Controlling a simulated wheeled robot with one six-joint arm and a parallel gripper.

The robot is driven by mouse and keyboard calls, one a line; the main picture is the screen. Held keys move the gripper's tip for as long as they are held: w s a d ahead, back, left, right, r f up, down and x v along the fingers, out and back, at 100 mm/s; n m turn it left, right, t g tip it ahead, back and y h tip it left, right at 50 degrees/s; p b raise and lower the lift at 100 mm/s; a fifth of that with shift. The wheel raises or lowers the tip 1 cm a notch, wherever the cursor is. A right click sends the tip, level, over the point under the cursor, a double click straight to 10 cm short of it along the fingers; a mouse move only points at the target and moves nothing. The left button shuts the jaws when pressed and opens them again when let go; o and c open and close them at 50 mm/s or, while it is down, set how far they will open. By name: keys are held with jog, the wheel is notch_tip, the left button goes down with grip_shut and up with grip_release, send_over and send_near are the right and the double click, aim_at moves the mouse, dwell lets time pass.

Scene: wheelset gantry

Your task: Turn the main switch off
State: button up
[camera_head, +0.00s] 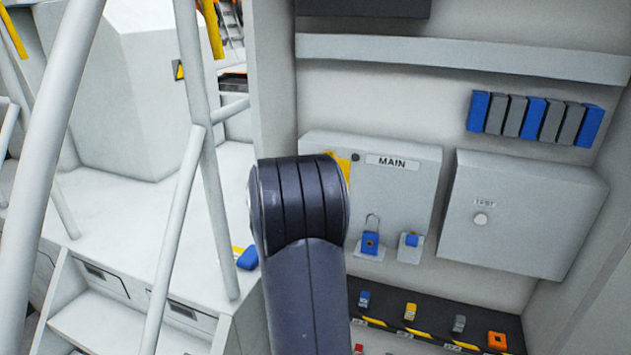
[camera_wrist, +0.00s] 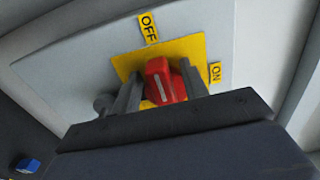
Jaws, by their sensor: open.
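The main switch is a red knob (camera_wrist: 165,80) on a yellow plate (camera_wrist: 192,47) in the wrist view. A yellow OFF label (camera_wrist: 148,27) is above it and an ON label (camera_wrist: 215,73) is to its right. A white line on the knob runs roughly up and down in the picture, roughly in line with OFF. My gripper (camera_wrist: 160,88) is open, with one finger on each side of the knob; I cannot tell whether they touch it. In the head view my arm hides the knob and gripper; the grey MAIN box (camera_head: 405,190) shows behind.
A TEST box (camera_head: 520,225) is to the right. A striped shelf (camera_head: 395,322) below holds several small items. Blue and grey binders (camera_head: 535,118) stand above. A light railing (camera_head: 190,170) is at left.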

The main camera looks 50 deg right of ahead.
jog(key=b+v, duration=0.2)
jog(key=v, duration=0.8)
jog(key=shift+a, duration=0.35)
jog(key=shift+s, duration=0.1)
jog(key=p+x, duration=0.2)
jog(key=x, duration=0.9)
jog(key=shift+s, duration=0.1)
